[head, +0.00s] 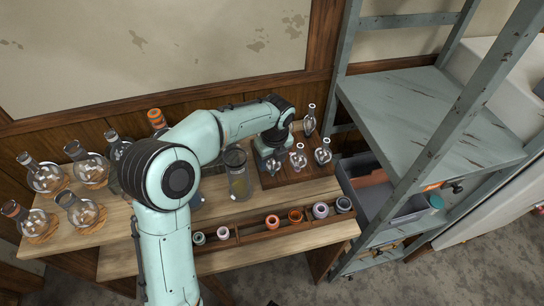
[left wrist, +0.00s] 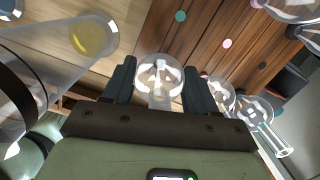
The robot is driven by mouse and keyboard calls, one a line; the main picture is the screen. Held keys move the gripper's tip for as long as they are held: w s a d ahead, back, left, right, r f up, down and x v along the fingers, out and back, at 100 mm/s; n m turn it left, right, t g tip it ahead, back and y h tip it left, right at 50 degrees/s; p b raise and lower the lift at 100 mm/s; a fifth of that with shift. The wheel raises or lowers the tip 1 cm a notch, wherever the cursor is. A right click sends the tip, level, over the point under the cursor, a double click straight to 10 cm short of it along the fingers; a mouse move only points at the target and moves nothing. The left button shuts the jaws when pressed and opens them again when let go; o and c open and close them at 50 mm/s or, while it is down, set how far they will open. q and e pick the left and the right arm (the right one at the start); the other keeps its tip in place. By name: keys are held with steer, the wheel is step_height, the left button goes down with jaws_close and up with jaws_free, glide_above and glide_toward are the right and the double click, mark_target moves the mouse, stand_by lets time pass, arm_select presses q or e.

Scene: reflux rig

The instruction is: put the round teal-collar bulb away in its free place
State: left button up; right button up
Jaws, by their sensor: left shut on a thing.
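My left gripper (head: 271,152) is over the dark wooden board (head: 290,178) at the right of the bench. It is shut on a round clear glass bulb (head: 272,166), which also shows between the two fingers in the left wrist view (left wrist: 160,75). The bulb's collar is hidden by the gripper, so its colour cannot be told. I cannot tell whether the bulb touches the board. My right gripper is out of view.
Glass bulbs (head: 298,159), (head: 323,153) stand on the board close right of my gripper. A tall clear cylinder (head: 238,178) stands close left. A wooden rack (head: 250,238) with coloured collars lies in front. Several flasks sit on cork rings at left; a grey bin (head: 352,172) is at right.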

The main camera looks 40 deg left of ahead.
arm_select(q)
steer(key=shift+f, duration=0.55)
stand_by(0.4)
steer(key=o, duration=1)
steer(key=r, duration=0.4)
steer(key=d+r+p, duration=0.1)
steer(key=r, duration=0.4)
steer(key=r+p, duration=0.1)
steer(key=r, duration=0.3)
steer(key=shift+s+d+r, duration=0.2)
steer(key=shift+s+d, duration=0.05)
steer(key=shift+s, duration=0.05)
